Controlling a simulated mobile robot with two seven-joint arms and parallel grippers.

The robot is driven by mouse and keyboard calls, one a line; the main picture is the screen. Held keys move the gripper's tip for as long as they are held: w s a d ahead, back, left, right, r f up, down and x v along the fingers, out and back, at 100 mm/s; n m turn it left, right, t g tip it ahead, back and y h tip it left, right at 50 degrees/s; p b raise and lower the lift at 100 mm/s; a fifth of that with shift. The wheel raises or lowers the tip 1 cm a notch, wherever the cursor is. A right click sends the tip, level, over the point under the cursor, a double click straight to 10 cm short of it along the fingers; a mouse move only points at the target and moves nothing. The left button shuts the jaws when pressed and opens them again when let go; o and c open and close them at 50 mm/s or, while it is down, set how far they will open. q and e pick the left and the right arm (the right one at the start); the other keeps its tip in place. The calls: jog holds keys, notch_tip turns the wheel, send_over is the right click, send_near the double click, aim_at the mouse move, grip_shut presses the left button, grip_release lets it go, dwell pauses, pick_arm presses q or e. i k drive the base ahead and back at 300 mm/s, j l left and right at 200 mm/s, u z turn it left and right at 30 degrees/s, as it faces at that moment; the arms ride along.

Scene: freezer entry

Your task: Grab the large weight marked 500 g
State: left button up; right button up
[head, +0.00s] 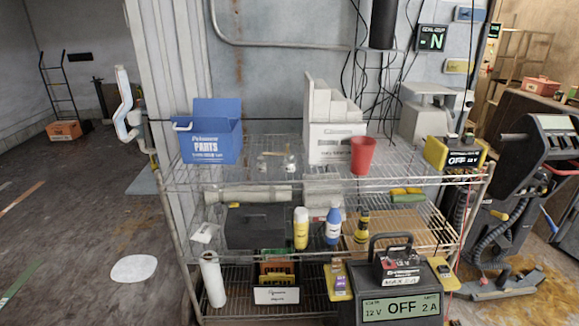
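No weight with a readable 500 g mark shows in the head view. Two small objects stand on the top wire shelf (225,178) between the blue bin and the white box: a left one (264,162) and a right one (290,161). They are too small for me to tell what they are or read any marking. Neither of my grippers can be made out in this view.
The top shelf also holds a blue bin (212,140), a white box (336,143), a red cup (363,156) and a yellow-black device (455,154). Bottles, including a blue one (333,225), stand below. A charger reading OFF (401,306) is in front. Floor at left is mostly clear.

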aim_at(288, 164)
jog(key=i+z, duration=0.3)
jog(key=i, duration=0.15)
jog(key=i+z, duration=0.25)
jog(key=i, duration=0.2)
jog(key=i+j+z, duration=0.3)
jog(key=i+l, duration=0.05)
jog(key=i, duration=0.1)
